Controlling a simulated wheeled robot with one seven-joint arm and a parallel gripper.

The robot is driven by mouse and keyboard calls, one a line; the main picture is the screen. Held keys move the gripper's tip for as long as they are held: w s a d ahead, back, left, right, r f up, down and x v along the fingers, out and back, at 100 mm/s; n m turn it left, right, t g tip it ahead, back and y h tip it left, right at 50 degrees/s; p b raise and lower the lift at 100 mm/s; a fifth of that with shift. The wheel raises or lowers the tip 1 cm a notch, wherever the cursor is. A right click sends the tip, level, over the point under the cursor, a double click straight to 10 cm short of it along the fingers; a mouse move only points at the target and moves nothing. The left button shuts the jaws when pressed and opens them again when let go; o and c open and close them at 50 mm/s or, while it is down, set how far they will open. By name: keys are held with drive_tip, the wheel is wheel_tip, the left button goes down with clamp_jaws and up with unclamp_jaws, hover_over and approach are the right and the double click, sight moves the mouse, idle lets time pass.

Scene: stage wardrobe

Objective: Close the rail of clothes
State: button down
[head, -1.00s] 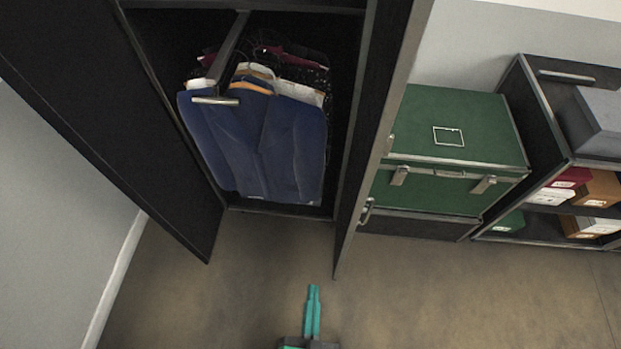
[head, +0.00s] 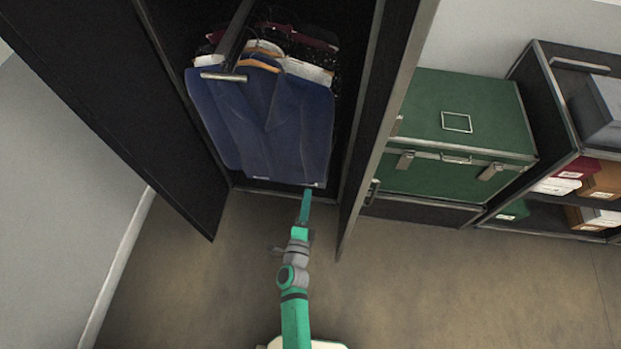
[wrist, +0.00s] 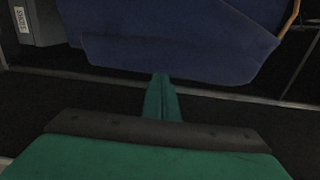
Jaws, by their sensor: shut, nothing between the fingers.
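The rail of clothes (head: 265,125) is in the open dark wardrobe in the head view. A blue jacket hangs at its front, with dark red, white and black garments behind it. The rail has a metal bar handle (head: 222,76) at its front end. My gripper (head: 306,192) is shut and empty, at the lower right of the blue jacket, near the wardrobe's front edge. In the wrist view its closed fingers (wrist: 161,85) reach the jacket's lower hem (wrist: 180,60); I cannot tell whether they touch it.
Wardrobe doors stand open at left (head: 120,110) and right (head: 385,110). A green trunk (head: 450,125) stands to the right, then a dark shelf unit (head: 560,100) with boxes. The floor (head: 440,290) in front is clear. A labelled grey box (wrist: 35,25) shows in the wrist view.

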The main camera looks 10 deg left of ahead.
sight(315, 156)
drive_tip(key=w, duration=1.3)
drive_tip(key=shift+w+d, duration=0.2)
drive_tip(key=shift+d, duration=0.05)
